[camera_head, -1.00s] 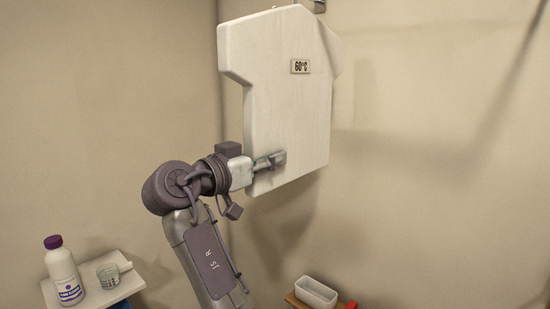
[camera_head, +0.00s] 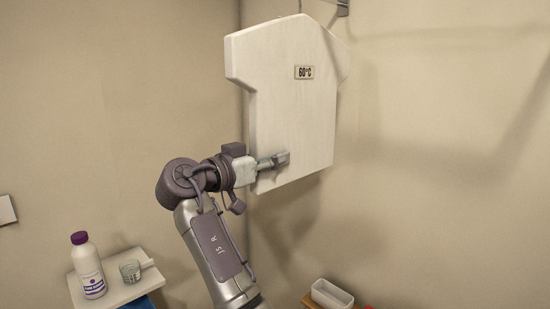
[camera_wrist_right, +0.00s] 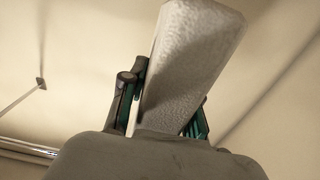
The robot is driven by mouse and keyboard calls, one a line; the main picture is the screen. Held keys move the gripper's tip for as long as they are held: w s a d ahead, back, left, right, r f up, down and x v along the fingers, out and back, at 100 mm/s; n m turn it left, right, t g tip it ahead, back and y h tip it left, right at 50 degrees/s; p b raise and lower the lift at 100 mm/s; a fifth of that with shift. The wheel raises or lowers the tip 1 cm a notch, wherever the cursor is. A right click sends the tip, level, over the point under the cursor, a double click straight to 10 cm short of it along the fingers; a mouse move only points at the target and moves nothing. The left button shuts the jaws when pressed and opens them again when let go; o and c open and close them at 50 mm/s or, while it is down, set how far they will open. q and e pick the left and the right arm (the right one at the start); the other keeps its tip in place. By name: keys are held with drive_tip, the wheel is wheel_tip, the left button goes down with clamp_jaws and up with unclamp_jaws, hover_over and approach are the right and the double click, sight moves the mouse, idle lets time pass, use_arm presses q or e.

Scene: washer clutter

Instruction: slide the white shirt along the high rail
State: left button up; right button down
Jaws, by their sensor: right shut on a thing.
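The white shirt (camera_head: 292,120) is a thick, flat, shirt-shaped board with a "60°C" tag (camera_head: 304,72). It hangs upright in the middle of the head view. Its hanger top and most of the high rail are cut off by the top edge; a metal bracket (camera_head: 342,5) shows there. My right gripper (camera_head: 273,161) is shut on the shirt's lower left edge, one finger across its front face. In the right wrist view, the shirt's pale edge (camera_wrist_right: 190,65) stands between the two fingers (camera_wrist_right: 163,112). My left gripper is not in view.
A small white shelf (camera_head: 122,287) at lower left holds a purple-capped bottle (camera_head: 88,267) and a glass (camera_head: 130,271). A white tub (camera_head: 331,294) stands on a wooden shelf at the bottom. The wall right of the shirt is clear.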

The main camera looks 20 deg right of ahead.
sight(272, 110)
drive_tip(key=c, duration=0.8)
unclamp_jaws()
drive_tip(key=shift+o, duration=0.2)
wheel_tip(272, 110, up, 10)
